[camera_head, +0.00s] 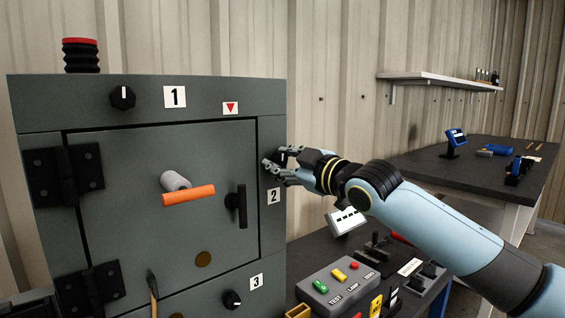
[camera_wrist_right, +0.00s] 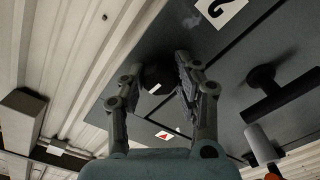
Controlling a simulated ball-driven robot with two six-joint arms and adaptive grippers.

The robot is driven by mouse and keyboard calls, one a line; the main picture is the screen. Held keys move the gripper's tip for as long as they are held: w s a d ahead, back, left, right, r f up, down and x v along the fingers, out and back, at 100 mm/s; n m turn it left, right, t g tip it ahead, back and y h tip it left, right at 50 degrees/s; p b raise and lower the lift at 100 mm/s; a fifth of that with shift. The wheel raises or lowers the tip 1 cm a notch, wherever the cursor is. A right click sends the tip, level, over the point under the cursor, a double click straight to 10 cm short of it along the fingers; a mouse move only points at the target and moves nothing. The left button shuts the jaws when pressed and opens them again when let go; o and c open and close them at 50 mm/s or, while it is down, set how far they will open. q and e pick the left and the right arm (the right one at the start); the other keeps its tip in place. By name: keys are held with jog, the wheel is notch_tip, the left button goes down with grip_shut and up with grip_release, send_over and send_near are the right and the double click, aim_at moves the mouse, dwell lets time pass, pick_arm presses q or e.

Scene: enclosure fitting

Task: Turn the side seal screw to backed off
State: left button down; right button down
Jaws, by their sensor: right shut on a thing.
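The grey enclosure (camera_head: 150,240) stands at the left of the head view with its door closed. The side seal screw appears to be the dark knob (camera_head: 281,157) on its right edge, just above the label 2 (camera_head: 273,196). My right gripper (camera_head: 272,163) is shut on this knob, and its fingers hide most of it. In the right wrist view, the knob (camera_wrist_right: 158,76) sits between the two fingers (camera_wrist_right: 155,80) and shows a white mark. I cannot read its exact turn position. My left gripper is not in view.
Other knobs sit by label 1 (camera_head: 122,97) and label 3 (camera_head: 232,300). A black door handle (camera_head: 237,206) and an orange bar (camera_head: 188,195) stick out from the door. A button box (camera_head: 338,283) stands on the lower bench. A dark table (camera_head: 480,170) is at right.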

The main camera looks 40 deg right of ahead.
jog(key=c, duration=0.9)
grip_release()
jog(key=shift+c, duration=0.2)
jog(key=s, duration=1.2)
jog(key=shift+d, duration=0.45)
